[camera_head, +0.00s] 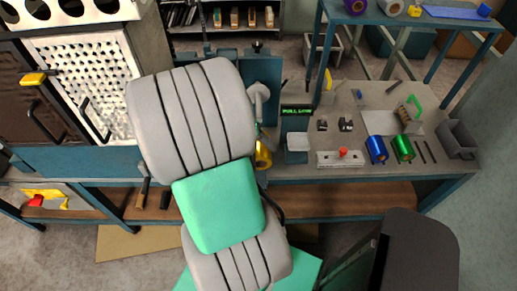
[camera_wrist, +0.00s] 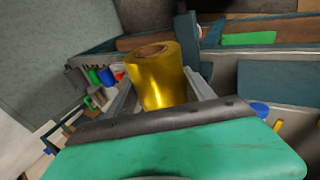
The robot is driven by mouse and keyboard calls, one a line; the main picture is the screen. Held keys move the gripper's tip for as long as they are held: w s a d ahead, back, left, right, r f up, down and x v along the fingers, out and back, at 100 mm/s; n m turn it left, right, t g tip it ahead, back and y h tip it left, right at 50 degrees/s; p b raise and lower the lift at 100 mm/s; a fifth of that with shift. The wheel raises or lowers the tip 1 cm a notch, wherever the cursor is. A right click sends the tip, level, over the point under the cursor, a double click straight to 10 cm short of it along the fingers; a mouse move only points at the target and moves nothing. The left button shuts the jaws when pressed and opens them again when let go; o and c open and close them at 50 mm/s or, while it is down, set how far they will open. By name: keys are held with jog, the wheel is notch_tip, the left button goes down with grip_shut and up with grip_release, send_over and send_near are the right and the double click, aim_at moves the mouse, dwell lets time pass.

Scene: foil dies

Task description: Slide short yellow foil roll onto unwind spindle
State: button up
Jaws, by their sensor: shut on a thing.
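The short yellow foil roll (camera_wrist: 163,85) stands between the fingers of my gripper (camera_wrist: 160,78) in the wrist view, its brownish core end facing away from the wrist. My gripper is shut on it. In the head view the roll (camera_head: 263,157) shows partly behind my arm, which hides my fingers there. A pale grey round part (camera_head: 260,91) sticks out from a blue upright plate (camera_head: 264,72) just above the roll; it may be the unwind spindle, but my arm covers much of it. The roll appears apart from it.
A lit sign (camera_head: 297,111) stands right of the roll. The grey bench (camera_head: 310,172) carries a blue roll (camera_head: 376,150), a green roll (camera_head: 402,148) and a block with a red knob (camera_head: 341,158). A grey bin (camera_head: 459,139) is at the right end. A perforated panel (camera_head: 82,80) stands left.

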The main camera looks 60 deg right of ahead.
aim_at(257, 105)
jog(key=shift+w+d, duration=0.4)
jog(key=shift+d, duration=0.4)
jog(key=shift+w+d, duration=0.4)
jog(key=shift+d, duration=0.4)
jog(key=shift+w+d, duration=0.4)
jog(key=shift+d, duration=0.4)
jog(key=shift+p, duration=0.3)
jog(key=shift+w+d, duration=0.1)
jog(key=shift+w+d, duration=0.15)
jog(key=shift+d, duration=0.15)
jog(key=shift+w+d, duration=0.35)
jog(key=shift+d, duration=0.4)
jog(key=shift+w+d, duration=0.4)
jog(key=shift+d, duration=0.35)
jog(key=shift+w+d, duration=0.35)
jog(key=shift+d, duration=0.4)
jog(key=shift+w+d, duration=0.15)
jog(key=shift+d, duration=0.1)
jog(key=shift+w+d+p, duration=0.3)
jog(key=shift+w+d, duration=0.25)
jog(key=shift+d, duration=0.5)
jog(key=shift+w+d+p, duration=0.25)
jog(key=shift+w+d, duration=0.25)
jog(key=shift+d, duration=0.55)
jog(key=shift+w+d+p, duration=0.3)
jog(key=shift+w+d, duration=0.25)
jog(key=shift+d, duration=0.5)
